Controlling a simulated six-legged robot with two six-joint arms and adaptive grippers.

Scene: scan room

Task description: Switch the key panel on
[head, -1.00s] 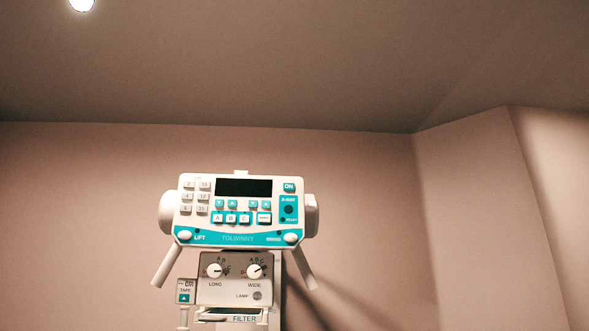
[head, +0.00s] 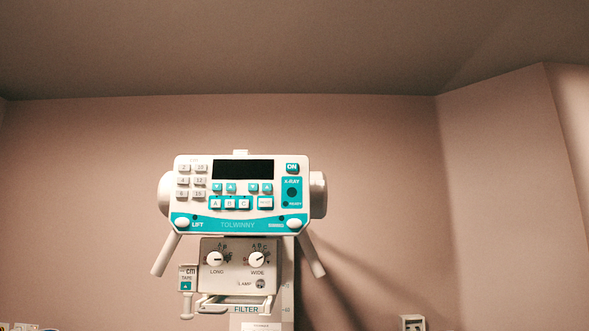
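The key panel (head: 238,195) is a white and teal console in the middle of the head view, mounted on a column in front of the wall. Its dark display (head: 243,170) shows no lit text. The teal ON key (head: 292,168) sits at the panel's upper right corner. Rows of white and teal keys lie left of and below the display. Neither of my grippers is in view, and nothing touches the panel.
Below the panel is a box with two knobs (head: 236,265) and a FILTER bar (head: 246,309). Two handles (head: 166,254) (head: 311,254) slant down on either side. A small pale box (head: 412,323) is at the lower right. Space around the panel is clear.

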